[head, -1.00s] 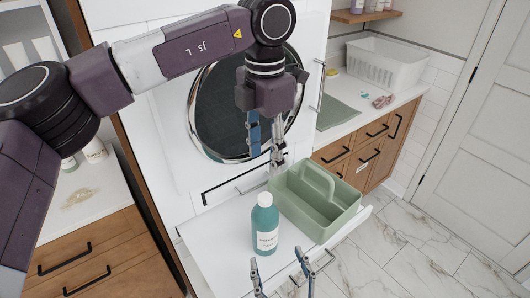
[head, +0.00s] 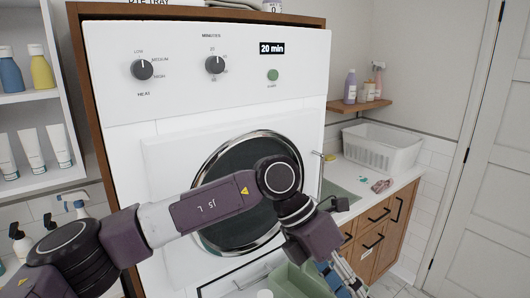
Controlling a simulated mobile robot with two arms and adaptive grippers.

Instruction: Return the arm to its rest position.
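My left arm comes in from the left across the front of the dryer (head: 130,105). Its gripper (head: 350,289) points down and right at the bottom edge, over the right side of the green caddy (head: 290,280). The fingertips run to the picture's edge, so their gap is unclear; I see nothing held. Only the upper part of the caddy shows. A white cap (head: 264,294) peeks in at the bottom edge, left of the caddy; the teal bottle's body is out of view. My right gripper is not in view.
The dryer's round door (head: 235,160) is behind my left arm. A counter with a white basket (head: 383,150) stands at the right, below a small shelf of bottles (head: 360,104). A shelf unit with bottles (head: 38,68) is at the left.

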